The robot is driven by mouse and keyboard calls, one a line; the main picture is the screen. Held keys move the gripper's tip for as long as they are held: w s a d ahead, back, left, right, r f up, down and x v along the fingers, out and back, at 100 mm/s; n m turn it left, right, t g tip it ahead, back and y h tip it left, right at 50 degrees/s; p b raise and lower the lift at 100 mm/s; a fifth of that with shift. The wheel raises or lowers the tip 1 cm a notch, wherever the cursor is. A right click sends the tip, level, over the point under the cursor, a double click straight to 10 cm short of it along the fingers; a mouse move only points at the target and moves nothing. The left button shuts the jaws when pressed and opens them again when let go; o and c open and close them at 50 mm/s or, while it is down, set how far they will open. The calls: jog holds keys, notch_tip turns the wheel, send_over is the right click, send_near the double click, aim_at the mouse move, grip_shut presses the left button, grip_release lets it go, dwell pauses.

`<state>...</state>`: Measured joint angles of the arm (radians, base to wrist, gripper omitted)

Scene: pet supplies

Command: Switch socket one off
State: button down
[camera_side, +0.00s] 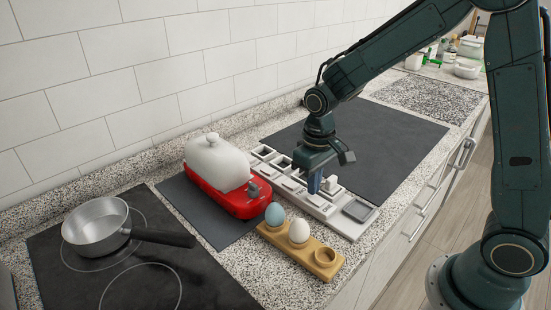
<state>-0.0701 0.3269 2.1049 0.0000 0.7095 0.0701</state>
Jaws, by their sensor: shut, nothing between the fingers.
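A long light-grey socket strip (347,227) lies on the granite counter, with several dark and light modules along it. A dark square module (359,210) is at its near right end. A small white block (331,184) stands up from the strip beside my gripper. My gripper (314,188) is shut and points down over the middle of the strip. Its fingertips look close to the strip, but I cannot tell whether they touch it. My gripper hides part of the strip, and I cannot read any socket numbers or switch positions.
A wooden egg holder (273,238) with a blue egg (275,215) and a white egg (299,231) stands just in front. A pan (95,226) sits on the hob. A dark mat (390,145) behind is clear.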

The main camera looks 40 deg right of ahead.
aim_at(316, 198)
jog(key=shift+f, duration=0.7)
dwell(0.6)
jog(key=shift+r, duration=3.5)
jog(key=shift+s+r, duration=0.1)
jog(key=s+d+r+t, duration=0.1)
jog(key=s+r+t, duration=0.1)
jog(key=s+r, duration=0.3)
jog(key=s+d+r+t, duration=0.1)
jog(key=s+r+t, duration=0.2)
jog(key=s, duration=1.1)
jog(key=shift+d+r+t, duration=0.3)
jog(key=shift+r, duration=1.05)
